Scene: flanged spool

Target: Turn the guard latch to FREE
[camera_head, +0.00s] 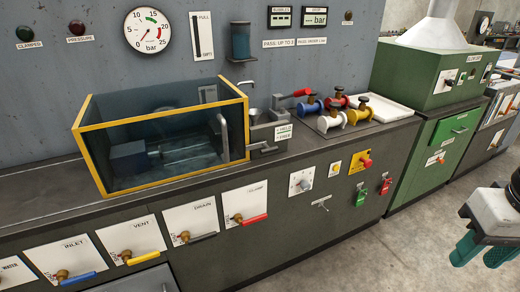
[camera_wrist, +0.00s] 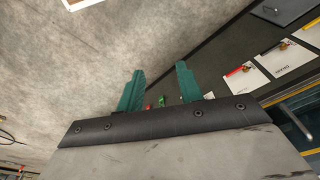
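The guard (camera_head: 205,112) is a clear box with a yellow frame, standing on the bench at the left in the head view. At its right end is a small grey fixture with a label plate (camera_head: 283,131); the plate seems to read HELD above and FREE below, but the print is tiny. A grey latch lever (camera_head: 262,146) shows just left of the plate; its exact setting is hard to tell. My gripper (camera_head: 482,254) is at the far right, over the floor and well away from the latch. Its teal fingers are apart and empty in the wrist view (camera_wrist: 160,88).
Coloured flanged spools (camera_head: 337,108) stand on a tray right of the guard. Valve handles, including a red-handled one (camera_head: 250,219), stick out from the bench front. A green cabinet (camera_head: 425,100) stands to the right. The floor (camera_head: 340,255) before the bench is clear.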

